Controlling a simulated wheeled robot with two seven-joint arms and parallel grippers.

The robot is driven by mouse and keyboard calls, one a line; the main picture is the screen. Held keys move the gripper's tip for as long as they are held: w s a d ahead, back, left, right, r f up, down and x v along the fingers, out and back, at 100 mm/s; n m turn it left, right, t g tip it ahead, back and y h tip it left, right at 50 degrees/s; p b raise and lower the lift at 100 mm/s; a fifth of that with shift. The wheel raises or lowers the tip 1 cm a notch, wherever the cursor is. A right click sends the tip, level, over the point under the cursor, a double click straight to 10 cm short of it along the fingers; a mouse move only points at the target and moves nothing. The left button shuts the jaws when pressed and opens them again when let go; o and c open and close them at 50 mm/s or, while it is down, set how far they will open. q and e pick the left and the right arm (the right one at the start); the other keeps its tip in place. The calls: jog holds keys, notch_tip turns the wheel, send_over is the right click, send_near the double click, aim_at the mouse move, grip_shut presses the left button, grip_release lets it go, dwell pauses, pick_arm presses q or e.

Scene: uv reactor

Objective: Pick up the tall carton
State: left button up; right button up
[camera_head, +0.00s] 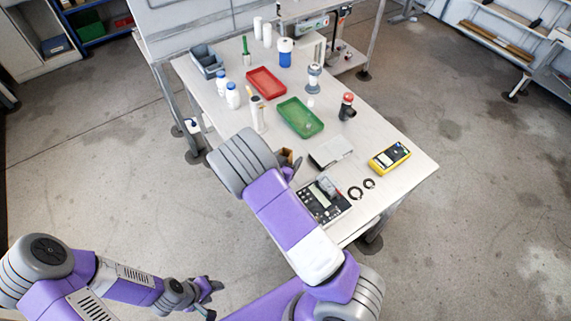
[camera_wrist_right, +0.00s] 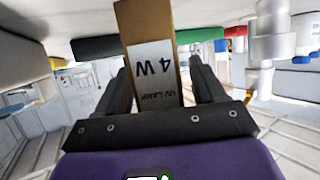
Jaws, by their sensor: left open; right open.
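The tall carton (camera_wrist_right: 155,62) is brown cardboard with a white label reading "4 W" and "UV LAMP", upside down in the right wrist view. It stands between the two dark fingers of my right gripper (camera_wrist_right: 160,80), which is open with a visible gap on each side. In the head view only a small brown part of the carton (camera_head: 284,157) shows past my right arm, at the table's near-left edge. My right gripper is mostly hidden there. My left gripper (camera_head: 208,291) is open and empty, low over the floor, away from the table.
The table (camera_head: 398,185) holds a green tray (camera_head: 300,117), a red tray (camera_head: 266,83), white bottles (camera_head: 232,96), a grey plate (camera_head: 330,151), a black-faced device (camera_head: 322,203), two black rings and a yellow meter (camera_head: 390,157). A white cylinder (camera_head: 257,115) stands near the carton.

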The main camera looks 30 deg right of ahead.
jog(key=c, duration=1.1)
